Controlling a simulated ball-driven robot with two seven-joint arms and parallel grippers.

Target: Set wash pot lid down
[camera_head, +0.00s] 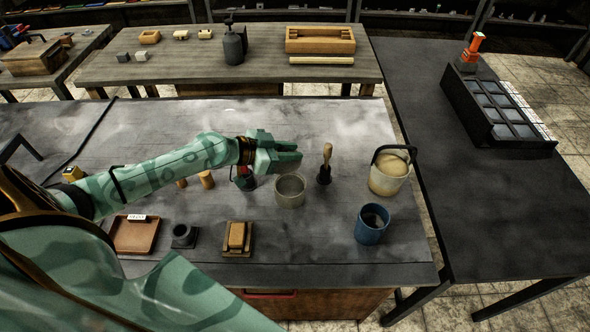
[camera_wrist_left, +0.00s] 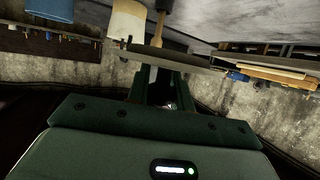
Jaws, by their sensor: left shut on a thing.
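My left gripper (camera_head: 285,152) is above the middle of the workbench and shut on the wash pot lid. The lid shows in the left wrist view as a thin dark disc seen nearly edge-on (camera_wrist_left: 190,60), just beyond the fingers. In the head view the gripper mostly hides it. A grey, open-topped pot (camera_head: 290,192), apparently the wash pot, stands upright just below the gripper in the picture. I cannot tell the lid's exact height above the bench. My right gripper is not in view.
A brush-like tool with a wooden handle (camera_head: 325,168), a white bucket (camera_head: 388,180) and a blue pot (camera_head: 371,228) stand to the right. A dark and red item (camera_head: 243,180) and wooden pegs (camera_head: 207,180) are left. The bench front (camera_head: 310,245) has clear room.

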